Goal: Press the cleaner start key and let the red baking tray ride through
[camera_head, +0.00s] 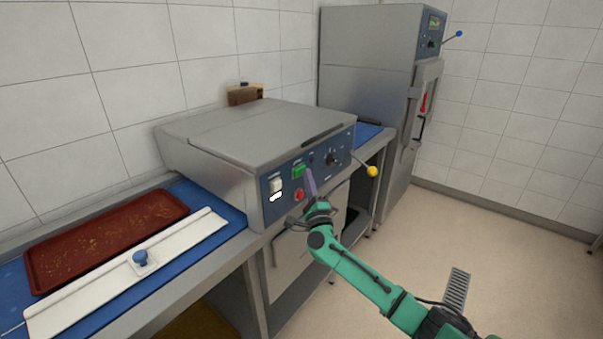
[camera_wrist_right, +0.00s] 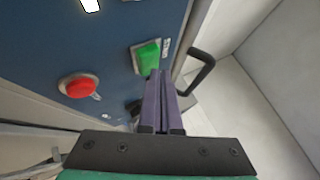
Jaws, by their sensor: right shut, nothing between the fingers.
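The cleaner (camera_head: 255,150) is a grey metal housing with a blue control panel (camera_head: 330,160) at its front. A green key (camera_head: 299,171) and a red button (camera_head: 298,194) sit on the panel. My right gripper (camera_head: 310,178) is shut and empty, its purple fingers close to the green key. In the right wrist view the fingertips (camera_wrist_right: 159,74) are at the lower edge of the green key (camera_wrist_right: 146,57); I cannot tell if they touch. The red button (camera_wrist_right: 77,86) is left of them. The red baking tray (camera_head: 105,238) lies on the blue belt (camera_head: 217,200) left of the cleaner. My left gripper is not in view.
A white guide bar (camera_head: 95,290) with a blue knob (camera_head: 141,258) lies along the belt's front. A yellow-knobbed lever (camera_head: 371,171) sticks out from the panel's right. A tall grey machine (camera_head: 375,70) stands behind to the right. The floor at right is clear apart from a drain grate (camera_head: 457,289).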

